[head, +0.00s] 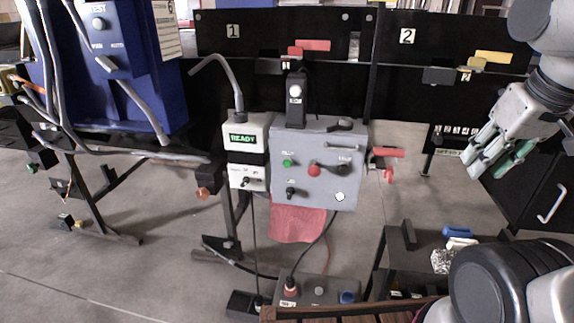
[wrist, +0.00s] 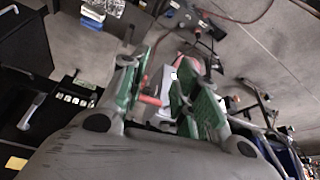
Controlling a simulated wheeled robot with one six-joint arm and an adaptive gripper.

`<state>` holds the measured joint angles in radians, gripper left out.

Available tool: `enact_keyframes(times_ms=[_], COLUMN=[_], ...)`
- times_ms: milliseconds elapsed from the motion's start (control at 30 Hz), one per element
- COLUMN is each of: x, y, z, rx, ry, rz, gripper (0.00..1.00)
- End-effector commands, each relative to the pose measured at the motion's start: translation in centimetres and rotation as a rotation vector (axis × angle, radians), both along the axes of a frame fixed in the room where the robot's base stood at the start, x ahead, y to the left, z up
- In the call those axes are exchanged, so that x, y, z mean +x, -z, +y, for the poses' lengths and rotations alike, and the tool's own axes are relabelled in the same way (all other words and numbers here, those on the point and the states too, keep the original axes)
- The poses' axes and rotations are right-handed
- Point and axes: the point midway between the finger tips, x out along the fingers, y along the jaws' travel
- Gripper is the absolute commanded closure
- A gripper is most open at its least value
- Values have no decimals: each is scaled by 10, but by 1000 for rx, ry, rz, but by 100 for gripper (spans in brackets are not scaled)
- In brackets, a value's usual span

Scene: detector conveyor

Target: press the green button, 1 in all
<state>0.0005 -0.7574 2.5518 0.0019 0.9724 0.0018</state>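The green button (head: 288,163) sits at the upper left of the front face of a grey control box (head: 310,193), left of a larger red button (head: 314,170). My gripper (head: 482,165) is at the right of the head view, well to the right of the box and apart from it. Its green-padded fingers (wrist: 162,62) stand apart in the wrist view with nothing held between them. The grey box seems to show partly behind the fingers there, but I cannot make out the green button in that view.
A low dark table with small items (head: 440,262) stands at the lower right. The floor left of it is partly open.

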Motion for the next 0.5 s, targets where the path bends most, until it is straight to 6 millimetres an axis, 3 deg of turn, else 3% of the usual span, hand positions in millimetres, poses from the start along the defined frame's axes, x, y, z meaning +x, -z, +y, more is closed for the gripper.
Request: enact_keyframes(times_ms=[33,133,500], x=[0,0,0], y=[0,0,0], z=[0,0,0], rx=[0,0,0], ry=[0,0,0], rz=[0,0,0], gripper=[85,100,100])
